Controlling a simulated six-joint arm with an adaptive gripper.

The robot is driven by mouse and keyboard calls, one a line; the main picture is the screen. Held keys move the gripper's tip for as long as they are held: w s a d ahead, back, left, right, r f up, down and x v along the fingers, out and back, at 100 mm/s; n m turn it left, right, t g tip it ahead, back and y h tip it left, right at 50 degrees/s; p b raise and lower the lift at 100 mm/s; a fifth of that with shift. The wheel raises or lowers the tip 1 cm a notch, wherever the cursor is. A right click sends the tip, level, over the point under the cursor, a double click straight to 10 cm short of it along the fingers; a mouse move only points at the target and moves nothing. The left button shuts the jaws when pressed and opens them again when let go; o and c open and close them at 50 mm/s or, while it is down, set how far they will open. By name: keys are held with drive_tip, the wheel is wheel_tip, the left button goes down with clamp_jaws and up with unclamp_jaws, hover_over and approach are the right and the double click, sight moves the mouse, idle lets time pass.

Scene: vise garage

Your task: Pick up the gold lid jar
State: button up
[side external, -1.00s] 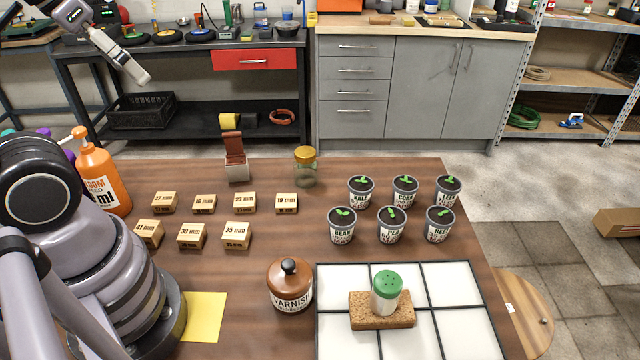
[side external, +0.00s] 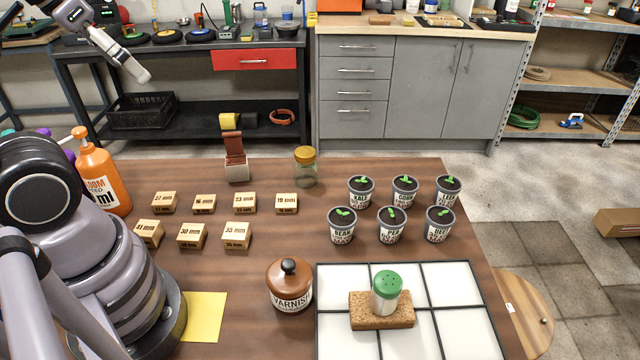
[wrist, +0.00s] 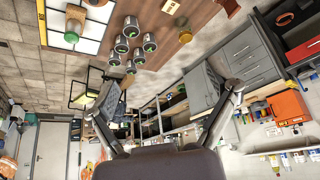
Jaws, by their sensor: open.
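The gold lid jar (side external: 305,168) is a small clear glass jar with a gold lid, standing upright near the far edge of the wooden table. It also shows in the wrist view (wrist: 185,36), near the table edge. My gripper (wrist: 170,98) is open and empty in the wrist view, its two fingers spread apart. It is well away from the jar. In the side view, the end of my arm shows at the upper left, high above the table, and the fingers cannot be made out clearly.
Left of the jar stands a brown holder (side external: 236,160), with several labelled wooden blocks (side external: 287,203) in front. Several potted seedlings (side external: 361,190) stand to the right. Nearer are a varnish pot (side external: 289,287) and a green-capped shaker (side external: 386,293) on a cork block (side external: 366,318). An orange pump bottle (side external: 101,178) stands left.

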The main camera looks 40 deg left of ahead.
sight(297, 157)
drive_tip(key=w+a+f+m+t, duration=0.1)
drive_tip(key=w+a+f, duration=0.1)
drive_tip(key=w+f, duration=0.35)
drive_tip(key=w+a+f+t+y, duration=0.1)
drive_tip(key=w+a+f, duration=0.15)
drive_tip(key=w, duration=0.65)
drive_tip(key=w+a+f+m+t, duration=0.1)
drive_tip(key=w+a+f, duration=0.1)
drive_tip(key=w+f, duration=0.4)
wheel_tip(297, 157, down, 16)
drive_tip(key=w+a+n+t+h, duration=0.1)
drive_tip(key=w+t+h, duration=0.1)
drive_tip(key=t, duration=0.3)
drive_tip(key=x, duration=0.8)
drive_tip(key=shift+a+f, duration=0.1)
drive_tip(key=shift+f, duration=0.05)
drive_tip(key=shift+d+x, duration=0.1)
drive_tip(key=shift+x, duration=1.25)
drive_tip(key=shift+d+x, duration=0.15)
drive_tip(key=shift+x, duration=1.25)
drive_tip(key=shift+c, duration=0.3)
